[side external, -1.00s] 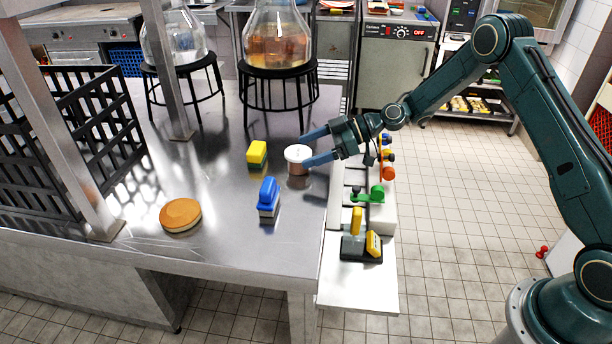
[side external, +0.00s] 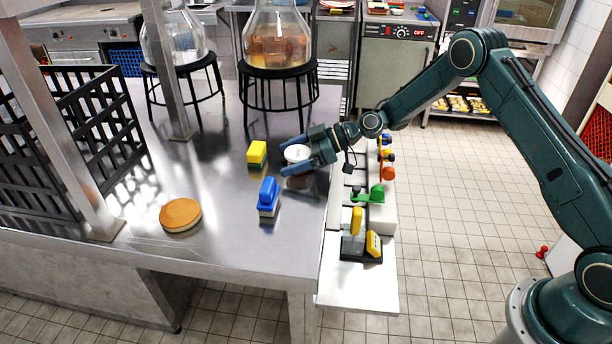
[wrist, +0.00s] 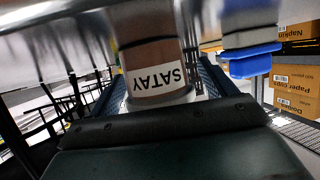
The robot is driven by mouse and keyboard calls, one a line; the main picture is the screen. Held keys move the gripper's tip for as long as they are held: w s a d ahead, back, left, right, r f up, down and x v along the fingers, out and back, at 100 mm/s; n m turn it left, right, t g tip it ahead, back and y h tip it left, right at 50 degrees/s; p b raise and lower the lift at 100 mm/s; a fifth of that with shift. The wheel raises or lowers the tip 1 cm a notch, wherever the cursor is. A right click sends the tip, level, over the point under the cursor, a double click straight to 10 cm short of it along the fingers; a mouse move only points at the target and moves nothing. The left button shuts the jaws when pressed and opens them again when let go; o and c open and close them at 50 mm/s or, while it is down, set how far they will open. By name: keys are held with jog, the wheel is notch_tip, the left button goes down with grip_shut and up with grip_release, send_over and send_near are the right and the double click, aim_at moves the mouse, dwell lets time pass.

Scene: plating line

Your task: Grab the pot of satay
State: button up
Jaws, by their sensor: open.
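The pot of satay (side external: 297,153) stands on the steel counter with a white lid. In the wrist view its label reads SATAY, and the pot (wrist: 152,68) appears upside down between my two blue fingers. My gripper (side external: 290,158) is open, with one finger on the far side of the pot and one on the near side. The near finger and the palm hide part of the pot. I cannot tell whether either finger touches it.
A yellow-topped block (side external: 257,152) and a blue-topped block (side external: 268,196) stand close to the left of the pot. A round tan-topped item (side external: 180,214) lies farther left. Glass vessels on black stands (side external: 278,68) are behind. A white shelf (side external: 358,288) with coloured items runs along the counter's right edge.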

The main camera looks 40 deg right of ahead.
aim_at(292, 152)
dwell(0.3)
jog(key=c, duration=1)
jog(key=shift+r, duration=0.1)
notch_tip(292, 152, up, 20)
jog(key=shift+f, duration=0.1)
dwell(0.6)
